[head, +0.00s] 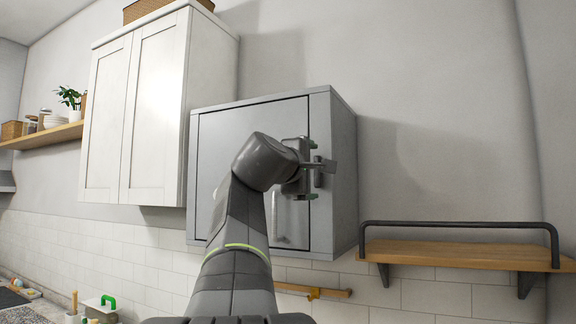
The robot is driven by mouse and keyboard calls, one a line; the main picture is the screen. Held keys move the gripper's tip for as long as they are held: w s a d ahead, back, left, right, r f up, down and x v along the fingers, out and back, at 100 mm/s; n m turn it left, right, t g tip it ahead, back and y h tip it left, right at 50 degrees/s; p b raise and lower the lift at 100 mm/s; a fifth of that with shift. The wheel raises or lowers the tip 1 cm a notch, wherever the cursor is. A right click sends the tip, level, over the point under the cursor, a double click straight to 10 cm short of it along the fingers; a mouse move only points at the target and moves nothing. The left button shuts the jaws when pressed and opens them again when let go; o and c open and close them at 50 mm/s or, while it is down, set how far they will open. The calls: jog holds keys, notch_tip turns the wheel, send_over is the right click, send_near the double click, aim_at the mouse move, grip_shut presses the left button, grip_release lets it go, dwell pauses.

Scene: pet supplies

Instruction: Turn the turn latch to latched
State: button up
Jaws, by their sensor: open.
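A grey metal cabinet (345,185) hangs on the wall with its door shut in its frame. The turn latch (326,167) is a small grey metal piece at the door's right edge, partly hidden by my gripper. Its exact angle is hard to tell. My gripper (313,170) is open in front of the latch, one green-tipped finger above it and one below. I cannot tell whether the fingers touch it. A vertical bar handle (275,215) shows on the door below my arm.
A white two-door cupboard (150,110) hangs close on the left. A wooden shelf with a dark rail (455,253) is at the lower right. The wall right of the cabinet is bare.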

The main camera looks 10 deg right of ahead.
aim_at(317, 172)
jog(key=shift+p+x, duration=0.35)
jog(key=shift+x, duration=1.3)
jog(key=c, duration=1)
